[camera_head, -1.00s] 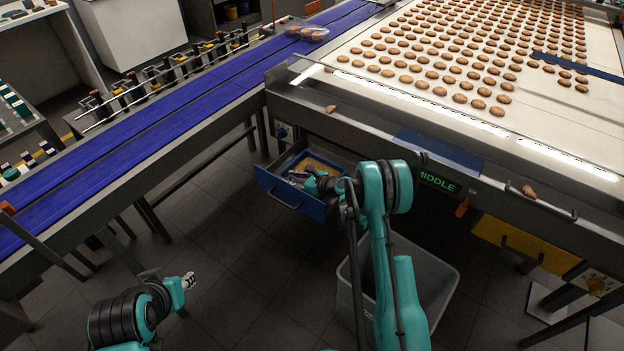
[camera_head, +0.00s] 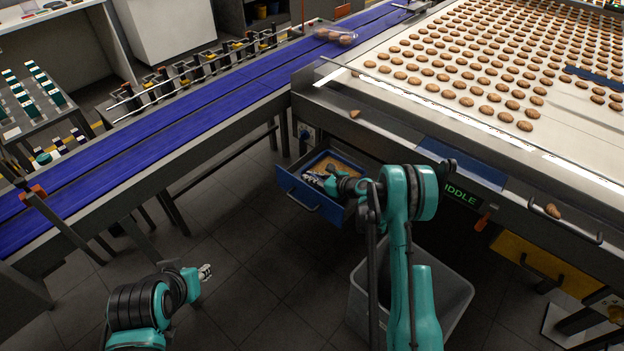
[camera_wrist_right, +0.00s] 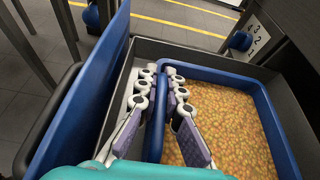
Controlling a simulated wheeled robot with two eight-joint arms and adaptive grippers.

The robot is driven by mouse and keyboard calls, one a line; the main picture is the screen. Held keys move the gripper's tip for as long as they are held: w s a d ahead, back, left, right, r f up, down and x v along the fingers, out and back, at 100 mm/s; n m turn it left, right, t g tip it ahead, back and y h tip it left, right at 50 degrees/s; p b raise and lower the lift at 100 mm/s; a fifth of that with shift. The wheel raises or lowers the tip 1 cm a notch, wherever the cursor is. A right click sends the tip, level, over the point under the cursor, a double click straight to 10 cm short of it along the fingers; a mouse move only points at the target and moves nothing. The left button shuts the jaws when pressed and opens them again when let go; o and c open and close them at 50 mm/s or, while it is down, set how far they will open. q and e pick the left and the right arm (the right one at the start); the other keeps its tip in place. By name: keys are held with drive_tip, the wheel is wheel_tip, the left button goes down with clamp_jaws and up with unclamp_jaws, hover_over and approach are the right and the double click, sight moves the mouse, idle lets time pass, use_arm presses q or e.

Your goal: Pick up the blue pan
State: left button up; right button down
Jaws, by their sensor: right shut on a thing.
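The blue pan (camera_wrist_right: 215,72) sits inside an open drawer and holds many small orange-brown bits. In the head view the pan (camera_head: 320,158) shows partly, with my right arm over its near side. My right gripper (camera_wrist_right: 159,75) is shut on the pan's wall on the drawer-front side, one finger on each side of it. In the head view the right gripper (camera_head: 318,178) is small, just behind the drawer front. My left gripper (camera_head: 206,272) hangs over the floor at lower left, away from the pan; its jaws are too small to read.
The blue drawer front (camera_head: 308,198) stands close beside the right gripper. A grey bin (camera_head: 455,298) is below my right arm. A blue conveyor (camera_head: 165,128) runs at left, and a wide belt with many biscuits (camera_head: 520,125) is above the drawer. Dark floor is free between.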

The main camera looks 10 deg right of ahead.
drive_tip(key=shift+r+p, duration=1.5)
drive_tip(key=shift+r, duration=2.55)
